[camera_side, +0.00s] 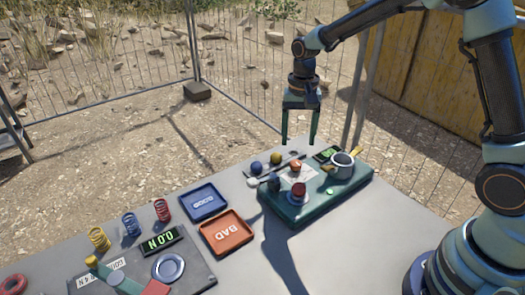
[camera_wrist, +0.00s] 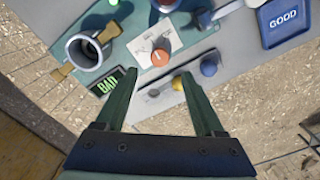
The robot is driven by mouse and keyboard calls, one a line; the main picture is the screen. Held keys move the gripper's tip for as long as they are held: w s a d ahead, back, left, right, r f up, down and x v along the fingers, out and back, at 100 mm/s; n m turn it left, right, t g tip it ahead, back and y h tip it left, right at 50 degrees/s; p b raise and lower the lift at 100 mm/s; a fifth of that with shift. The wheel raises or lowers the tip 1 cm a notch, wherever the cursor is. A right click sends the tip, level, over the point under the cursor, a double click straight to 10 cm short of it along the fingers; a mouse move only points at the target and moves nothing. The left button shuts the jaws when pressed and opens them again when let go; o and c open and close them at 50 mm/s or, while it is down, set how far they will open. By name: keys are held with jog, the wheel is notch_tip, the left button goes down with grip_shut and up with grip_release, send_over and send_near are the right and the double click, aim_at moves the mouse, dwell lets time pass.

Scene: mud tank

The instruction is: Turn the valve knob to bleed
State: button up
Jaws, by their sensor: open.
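The valve knob (camera_side: 295,165) is small and orange. It sits on a white label plate (camera_wrist: 178,37) on top of a green box (camera_side: 300,212). In the wrist view the knob (camera_wrist: 160,57) has a pale line across its top; the label's words are too small to read. My gripper (camera_side: 298,142) is open and empty, pointing down above the back of the box. In the wrist view the knob shows just beyond the gap between my fingertips (camera_wrist: 156,73). The fingers are apart from the knob.
A red button (camera_side: 298,189) stands in front. Blue (camera_side: 257,166) and yellow (camera_side: 276,158) balls lie behind left. GOOD (camera_side: 204,203) and BAD (camera_side: 226,233) trays stand left.

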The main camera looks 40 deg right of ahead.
aim_at(296, 163)
notch_tip(296, 163, down, 7)
jog(key=shift+f, duration=0.15)
jog(key=shift+c, duration=0.3)
grip_shut()
